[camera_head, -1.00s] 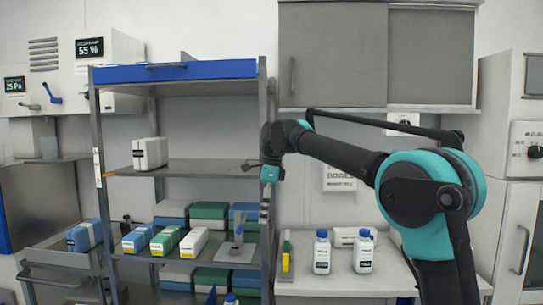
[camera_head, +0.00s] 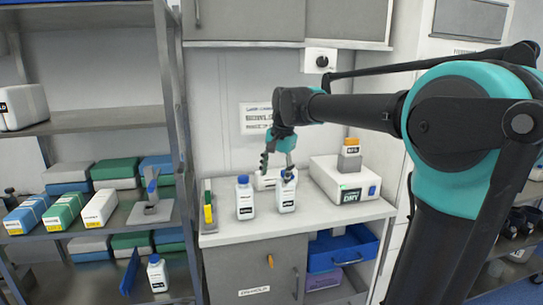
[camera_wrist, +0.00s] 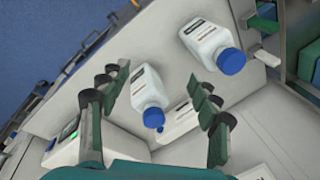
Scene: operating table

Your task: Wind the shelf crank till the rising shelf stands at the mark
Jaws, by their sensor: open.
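The shelf rack (camera_head: 175,110) stands at the left in the head view. Its grey upper shelf (camera_head: 100,122), which looks like the rising shelf, carries a white box (camera_head: 22,108). I cannot make out the crank, and the mark is not in view. My gripper (camera_head: 277,163) is to the right of the rack, over the white counter and by two white bottles with blue caps. In the wrist view my gripper (camera_wrist: 157,82) is open. One bottle (camera_wrist: 150,90) shows between its fingers, but I cannot tell whether they are around it. The other bottle (camera_wrist: 210,48) is beyond them.
The white counter (camera_head: 225,235) also holds a white device (camera_head: 345,178) at the right and a yellow-green item (camera_head: 209,208) at the left. Lower rack shelves hold several coloured boxes and a small grey stand (camera_head: 152,207). A blue drawer (camera_head: 338,250) stands open below.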

